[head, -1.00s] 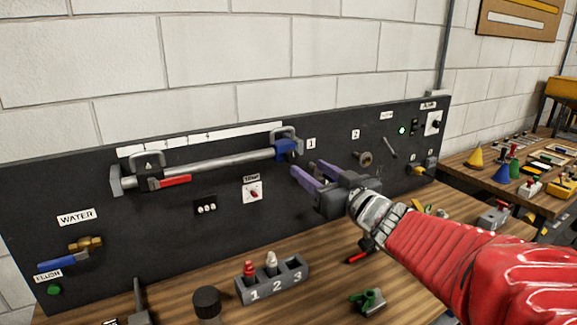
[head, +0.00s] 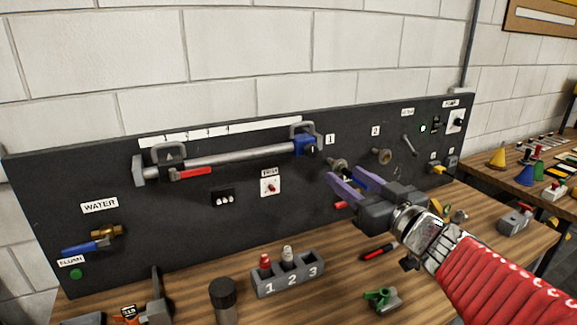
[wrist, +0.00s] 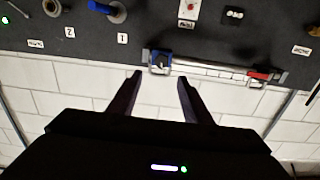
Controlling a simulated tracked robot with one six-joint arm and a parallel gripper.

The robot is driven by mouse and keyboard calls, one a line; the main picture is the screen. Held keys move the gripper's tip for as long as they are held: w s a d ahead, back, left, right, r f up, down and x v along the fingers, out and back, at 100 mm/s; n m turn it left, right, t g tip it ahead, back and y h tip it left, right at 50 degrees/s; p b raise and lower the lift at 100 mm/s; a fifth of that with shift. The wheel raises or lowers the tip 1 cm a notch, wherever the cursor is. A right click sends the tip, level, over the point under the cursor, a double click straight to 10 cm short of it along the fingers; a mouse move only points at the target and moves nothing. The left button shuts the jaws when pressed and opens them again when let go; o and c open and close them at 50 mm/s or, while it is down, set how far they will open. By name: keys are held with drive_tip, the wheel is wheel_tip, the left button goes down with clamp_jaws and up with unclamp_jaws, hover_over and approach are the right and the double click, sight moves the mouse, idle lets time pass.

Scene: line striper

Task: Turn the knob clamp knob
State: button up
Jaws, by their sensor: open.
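The knob clamp is the blue clamp (head: 304,146) at the right end of a grey bar on the black panel. Its small dark knob (head: 312,149) faces out. In the wrist view, which is upside down, the blue clamp (wrist: 160,60) shows in the gap between my fingers, beyond their tips. My gripper (head: 343,174) is open and empty, with purple fingers, below and right of the clamp in the head view. It looks apart from the clamp. The knob's turn angle is too small to tell.
A red-handled clamp (head: 192,172) sits at the bar's left end. Round socket 1 (head: 338,163) lies close behind my fingertips; socket 2 (head: 381,156) is further right. A numbered holder (head: 288,278) with red and white pieces and a green tool (head: 382,299) stand on the bench below.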

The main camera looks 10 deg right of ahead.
drive_tip(key=s+d+f+m+g+h, duration=0.5)
drive_tip(key=s+f+h, duration=0.2)
drive_tip(key=h, duration=0.2)
drive_tip(key=s+a+f+g+y, duration=0.2)
drive_tip(key=s+a+f+g, duration=0.1)
drive_tip(key=s+a+f, duration=0.2)
drive_tip(key=s+a+f+n+g+y, duration=0.1)
drive_tip(key=s+a+f+g, duration=0.2)
drive_tip(key=s, duration=0.6)
wheel_tip(320, 180, down, 2)
drive_tip(key=shift+s+a+f+n+g+y, duration=0.2)
drive_tip(key=shift+s+a+n+g+y, duration=0.15)
drive_tip(key=shift+a, duration=0.5)
drive_tip(key=shift+c, duration=0.6)
drive_tip(key=shift+c, duration=0.7)
drive_tip(key=shift+a, duration=0.1)
drive_tip(key=shift+c, duration=0.5)
